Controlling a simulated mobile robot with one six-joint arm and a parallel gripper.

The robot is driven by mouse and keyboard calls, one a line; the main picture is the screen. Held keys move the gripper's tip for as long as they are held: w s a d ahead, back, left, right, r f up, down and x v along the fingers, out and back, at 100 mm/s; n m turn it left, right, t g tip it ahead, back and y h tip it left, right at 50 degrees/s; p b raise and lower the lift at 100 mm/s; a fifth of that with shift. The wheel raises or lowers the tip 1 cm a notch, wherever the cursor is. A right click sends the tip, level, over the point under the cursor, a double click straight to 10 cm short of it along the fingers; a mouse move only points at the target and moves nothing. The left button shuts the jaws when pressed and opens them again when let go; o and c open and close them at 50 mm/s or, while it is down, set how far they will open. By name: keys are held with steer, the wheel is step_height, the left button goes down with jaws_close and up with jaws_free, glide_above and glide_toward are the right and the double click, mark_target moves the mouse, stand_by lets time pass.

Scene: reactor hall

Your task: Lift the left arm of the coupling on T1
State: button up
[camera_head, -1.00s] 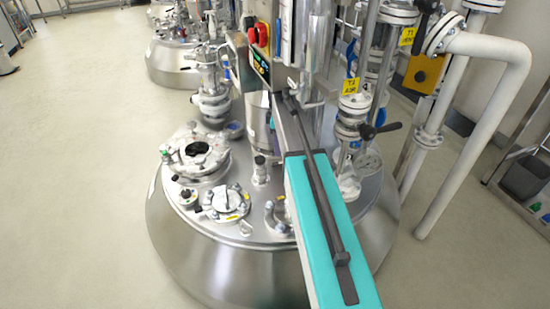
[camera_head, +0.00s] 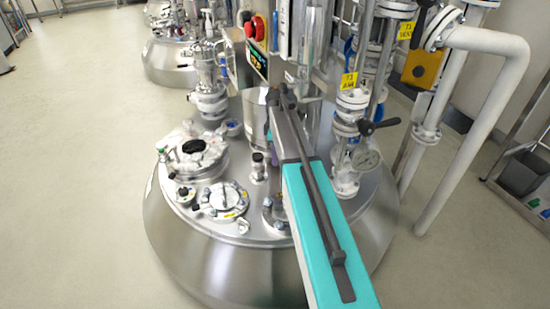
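The T1 vessel (camera_head: 215,270) is a steel reactor with a domed lid, filling the middle of the head view. Yellow tags marked T1 hang on its pipework, one (camera_head: 348,80) above a white-flanged valve and another (camera_head: 406,30) higher on the right. I cannot make out for certain which fitting is the coupling, or its left arm. A teal and grey beam with a dark rod, apparently part of my arm, crosses in front of the vessel from the lower right up to its centre. My gripper's fingers are not visible.
The lid carries an open-looking round port (camera_head: 194,150), a smaller clamped cover (camera_head: 222,200) and a gauge (camera_head: 366,159). A control box with a red button (camera_head: 258,28) stands above. White pipes (camera_head: 480,125) run at right. Open floor (camera_head: 75,150) lies at left.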

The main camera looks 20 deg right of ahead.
steer(key=shift+f, duration=0.45)
jaws_close()
steer(key=shift+r, duration=0.1)
steer(key=shift+s+d+r+t+y+p, duration=0.1)
steer(key=shift+r+t+y+p, duration=0.25)
steer(key=shift+y+p, duration=0.45)
steer(key=shift+s+d+r+t+y+p, duration=0.15)
steer(key=shift+t+y+p, duration=0.1)
steer(key=shift+t+y, duration=0.5)
steer(key=shift+w+d+r+t+y+p, duration=0.1)
steer(key=shift+d+r+t+y+p, duration=0.15)
steer(key=shift+y, duration=0.8)
steer(key=shift+a+f, duration=0.1)
jaws_free()
